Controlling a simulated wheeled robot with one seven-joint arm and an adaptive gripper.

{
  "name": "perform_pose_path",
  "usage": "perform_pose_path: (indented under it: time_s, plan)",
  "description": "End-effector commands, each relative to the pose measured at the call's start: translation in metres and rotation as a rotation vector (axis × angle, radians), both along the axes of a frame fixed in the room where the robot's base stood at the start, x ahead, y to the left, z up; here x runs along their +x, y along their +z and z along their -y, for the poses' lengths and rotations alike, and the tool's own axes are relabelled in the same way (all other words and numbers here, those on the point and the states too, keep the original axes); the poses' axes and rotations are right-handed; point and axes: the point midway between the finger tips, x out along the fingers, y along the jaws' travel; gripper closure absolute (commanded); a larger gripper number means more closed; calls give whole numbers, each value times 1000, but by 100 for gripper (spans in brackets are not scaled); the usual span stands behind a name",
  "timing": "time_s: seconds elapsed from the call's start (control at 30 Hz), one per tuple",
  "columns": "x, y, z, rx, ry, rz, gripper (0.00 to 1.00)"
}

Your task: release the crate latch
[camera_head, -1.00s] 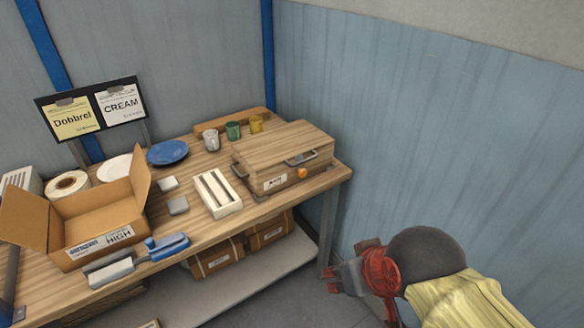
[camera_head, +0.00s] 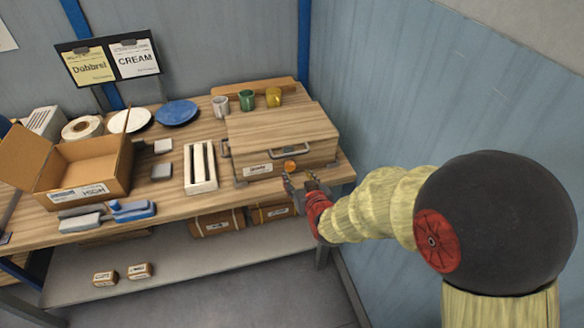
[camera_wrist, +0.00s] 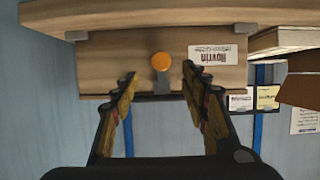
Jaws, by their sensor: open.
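The closed wooden crate (camera_head: 280,135) stands at the right end of the workbench. Its latch shows as an orange round disc (camera_head: 290,166) on the front face, beside a white label (camera_head: 258,169). In the wrist view the picture is upside down, and the orange latch (camera_wrist: 162,62) sits on the crate front (camera_wrist: 120,62), with a grey piece below it. My gripper (camera_head: 301,181) is open and empty, just in front of the crate near the latch. In the wrist view its two fingers (camera_wrist: 160,82) stand either side of the latch's line, apparently short of touching it.
A metal handle (camera_head: 277,149) is on the crate's front upper edge. A white slotted tray (camera_head: 201,186) stands left of the crate. Cups (camera_head: 247,99) stand behind it. An open cardboard box (camera_head: 112,180) is farther left. The blue wall (camera_head: 400,90) is close on the right.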

Motion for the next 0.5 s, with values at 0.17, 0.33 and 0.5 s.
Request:
perform_pose_path:
  time_s: [0.17, 0.33, 0.5]
  plan:
    - [16, -9, -5, 2, 1, 6, 55]
    - [40, -19, -12, 2, 0, 6, 55]
    - [59, -27, -17, 1, 0, 5, 55]
